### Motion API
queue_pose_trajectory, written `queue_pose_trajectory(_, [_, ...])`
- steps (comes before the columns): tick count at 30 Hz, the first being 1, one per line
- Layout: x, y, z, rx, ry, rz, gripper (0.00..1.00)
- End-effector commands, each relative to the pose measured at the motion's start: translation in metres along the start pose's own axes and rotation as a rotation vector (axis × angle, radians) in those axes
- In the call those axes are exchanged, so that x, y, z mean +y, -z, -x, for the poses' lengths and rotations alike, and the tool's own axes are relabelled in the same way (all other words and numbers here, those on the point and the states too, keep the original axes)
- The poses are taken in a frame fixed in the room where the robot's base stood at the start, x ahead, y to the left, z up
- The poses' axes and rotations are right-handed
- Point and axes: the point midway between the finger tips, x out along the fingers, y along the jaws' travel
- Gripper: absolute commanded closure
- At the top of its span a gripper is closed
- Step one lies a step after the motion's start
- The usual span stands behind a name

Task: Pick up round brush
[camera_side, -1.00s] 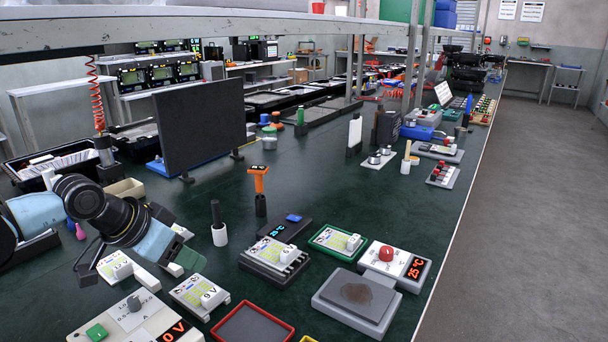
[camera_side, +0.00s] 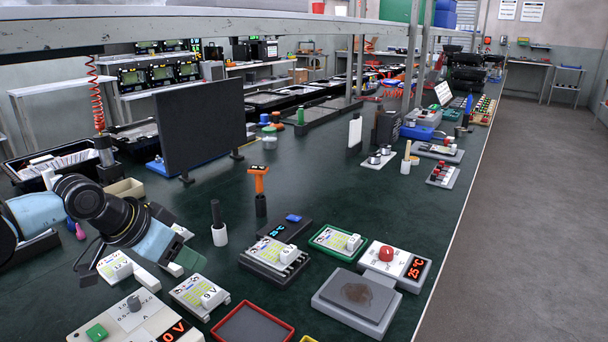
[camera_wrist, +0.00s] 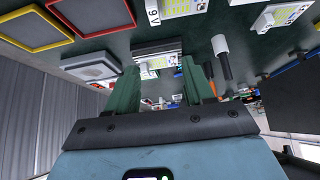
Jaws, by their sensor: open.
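My gripper (camera_side: 183,263) hangs over the left part of the bench in the side view. In the wrist view its two green fingers (camera_wrist: 160,78) stand apart with nothing held between them. A dark-handled tool (camera_side: 216,213), which may be the round brush, stands upright with a white cylindrical lower part, to the right of my gripper and apart from it. It also shows in the wrist view (camera_wrist: 223,58), to the right of the fingers. A light wooden-handled tool (camera_side: 406,158) stands farther off near the right edge. I cannot tell for certain which is the round brush.
White meter boxes (camera_side: 200,294) stand close to my gripper. An orange-topped tool (camera_side: 259,182) stands behind the dark-handled one. A black panel (camera_side: 200,124) rises at the back, and a red-rimmed tray (camera_side: 252,328) lies in front. The green bench is clear around its middle.

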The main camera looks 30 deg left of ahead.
Motion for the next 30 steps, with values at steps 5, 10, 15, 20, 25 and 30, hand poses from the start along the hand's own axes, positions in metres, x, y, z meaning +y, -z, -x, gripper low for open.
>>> queue_pose_trajectory(5, [0.0, 0.0, 0.0, 0.0, 0.0, 0.0, 0.48])
queue_pose_trajectory(10, [0.0, 0.0, 0.0, 0.0, 0.0, 0.0, 0.5])
queue_pose_trajectory(15, [0.0, 0.0, 0.0, 0.0, 0.0, 0.0, 0.5])
queue_pose_trajectory(20, [-0.007, 0.014, 0.001, -0.015, 0.013, 0.016, 0.5])
queue_pose_trajectory(25, [-0.028, 0.051, 0.0, -0.059, 0.044, 0.061, 0.5])
queue_pose_trajectory(30, [-0.058, 0.089, -0.011, -0.112, 0.075, 0.113, 0.5])
